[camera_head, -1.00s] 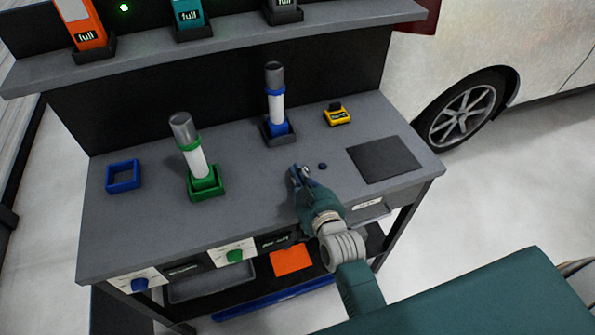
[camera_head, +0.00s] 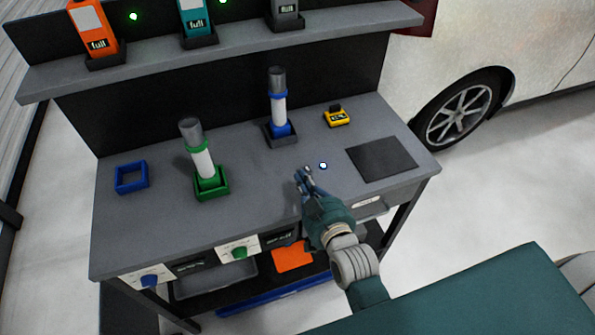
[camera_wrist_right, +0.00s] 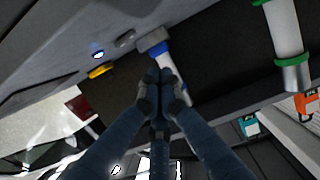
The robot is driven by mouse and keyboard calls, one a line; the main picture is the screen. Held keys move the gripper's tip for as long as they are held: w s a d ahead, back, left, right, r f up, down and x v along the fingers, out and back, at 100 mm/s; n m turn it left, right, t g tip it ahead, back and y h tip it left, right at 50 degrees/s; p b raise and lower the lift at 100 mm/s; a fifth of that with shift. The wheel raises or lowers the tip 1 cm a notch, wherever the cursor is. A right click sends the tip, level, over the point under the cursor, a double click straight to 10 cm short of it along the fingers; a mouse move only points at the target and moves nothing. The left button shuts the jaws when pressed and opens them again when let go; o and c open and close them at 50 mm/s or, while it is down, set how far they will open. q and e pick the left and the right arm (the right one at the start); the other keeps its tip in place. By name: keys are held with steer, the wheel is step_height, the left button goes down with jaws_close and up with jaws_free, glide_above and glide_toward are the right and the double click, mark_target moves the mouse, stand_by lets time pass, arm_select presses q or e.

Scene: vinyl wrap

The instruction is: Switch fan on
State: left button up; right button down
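No fan can be made out in these views. A small round button (camera_head: 323,166) on the grey bench top glows white-blue; a lit spot in the right wrist view (camera_wrist_right: 98,54) appears to be the same button. My right gripper (camera_head: 303,176) is over the bench top, just left of the button and apart from it. Its fingertips (camera_wrist_right: 159,78) are together in the right wrist view, with nothing seen between them. My left gripper is not in view.
The workbench (camera_head: 130,235) carries a green-based cylinder (camera_head: 203,162), a blue-based cylinder (camera_head: 279,112), an empty blue square holder (camera_head: 131,177), a yellow device (camera_head: 337,117) and a dark mat (camera_head: 382,159). A shelf (camera_head: 240,45) overhangs the back. A car (camera_head: 480,60) stands at right.

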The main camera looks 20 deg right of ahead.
steer(key=v, duration=0.3)
steer(key=shift+s, duration=0.2)
steer(key=shift+s+a+r, duration=0.1)
steer(key=shift+s+r, duration=0.05)
steer(key=shift+s, duration=0.1)
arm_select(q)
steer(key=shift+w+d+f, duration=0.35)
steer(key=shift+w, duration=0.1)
arm_select(e)
steer(key=shift+w, duration=0.1)
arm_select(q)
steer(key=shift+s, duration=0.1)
